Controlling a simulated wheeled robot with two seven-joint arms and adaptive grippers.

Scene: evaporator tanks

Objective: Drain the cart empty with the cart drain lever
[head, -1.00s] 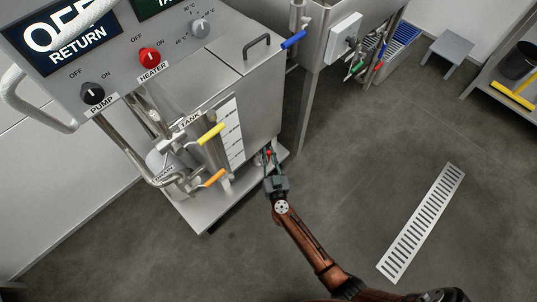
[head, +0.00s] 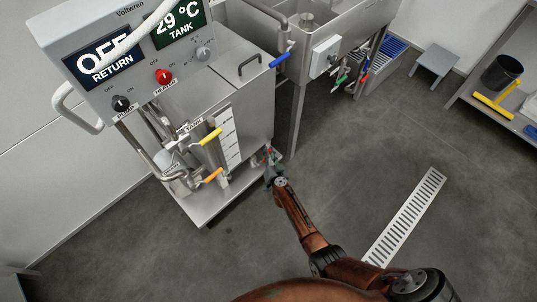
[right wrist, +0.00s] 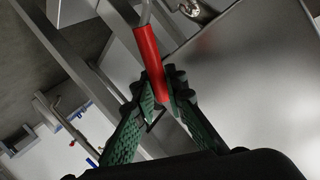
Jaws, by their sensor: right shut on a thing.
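The cart (head: 252,92) is a steel tank on a low base, with a control panel (head: 125,62) reading OFF RETURN and 29 °C TANK. My right gripper (head: 266,158) is at the cart's lower right corner, just above the base. In the right wrist view, its green fingers (right wrist: 160,108) are shut on a red lever (right wrist: 150,62), which sits on a metal stem. In the head view the lever is mostly hidden by the gripper. Yellow (head: 211,137) and orange (head: 213,175) levers are on the cart's front. My left gripper is not in view.
A sink with a blue lever (head: 280,60) stands behind the cart, with hanging coloured handles (head: 341,76) beside it. A slotted floor drain (head: 405,215) lies to the right. A grey stool (head: 436,60) and a shelf with a black bucket (head: 502,72) are farther right. The floor between is clear.

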